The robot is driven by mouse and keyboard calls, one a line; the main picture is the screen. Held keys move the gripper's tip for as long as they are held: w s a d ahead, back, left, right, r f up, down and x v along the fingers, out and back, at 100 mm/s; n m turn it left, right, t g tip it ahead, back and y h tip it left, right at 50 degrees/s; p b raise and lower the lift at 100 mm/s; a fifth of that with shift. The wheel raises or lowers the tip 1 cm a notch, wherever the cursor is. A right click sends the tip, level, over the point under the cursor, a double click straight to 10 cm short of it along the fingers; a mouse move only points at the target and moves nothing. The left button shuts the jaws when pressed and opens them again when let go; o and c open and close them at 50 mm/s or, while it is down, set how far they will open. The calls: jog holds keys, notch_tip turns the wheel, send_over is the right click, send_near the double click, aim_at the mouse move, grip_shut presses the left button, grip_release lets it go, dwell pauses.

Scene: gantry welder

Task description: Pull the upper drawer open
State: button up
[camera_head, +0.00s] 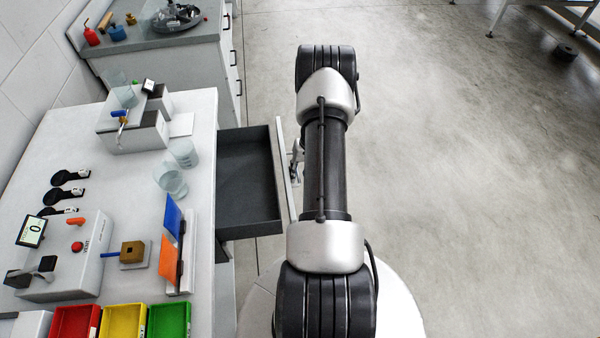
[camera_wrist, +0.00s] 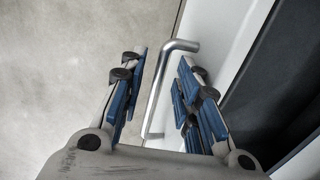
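The upper drawer (camera_head: 248,185) stands pulled out from the right side of the white workbench, its dark inside bare where it shows. Its pale front panel (camera_head: 283,150) faces right. In the wrist view the white drawer front (camera_wrist: 222,35) shows, with dark drawer interior beyond it. The silver bar handle (camera_wrist: 165,80) lies between the fingers of my gripper (camera_wrist: 163,92), with a gap on each side. My gripper is open around the handle. In the head view, my gripper (camera_head: 297,162) is partly hidden by my arm, beside the drawer front.
The workbench top (camera_head: 205,115) holds glass beakers (camera_head: 172,180), a scale-like device (camera_head: 75,255) and red, yellow and green bins (camera_head: 124,322). A second cabinet (camera_head: 185,75) stands behind. The concrete floor (camera_head: 470,180) to the right is clear.

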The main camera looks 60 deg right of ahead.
notch_tip(320, 180, up, 12)
jog(key=s+d, duration=0.1)
jog(key=shift+s+d, duration=0.25)
jog(key=shift+s, duration=0.15)
jog(key=shift+f, duration=0.1)
dwell(0.4)
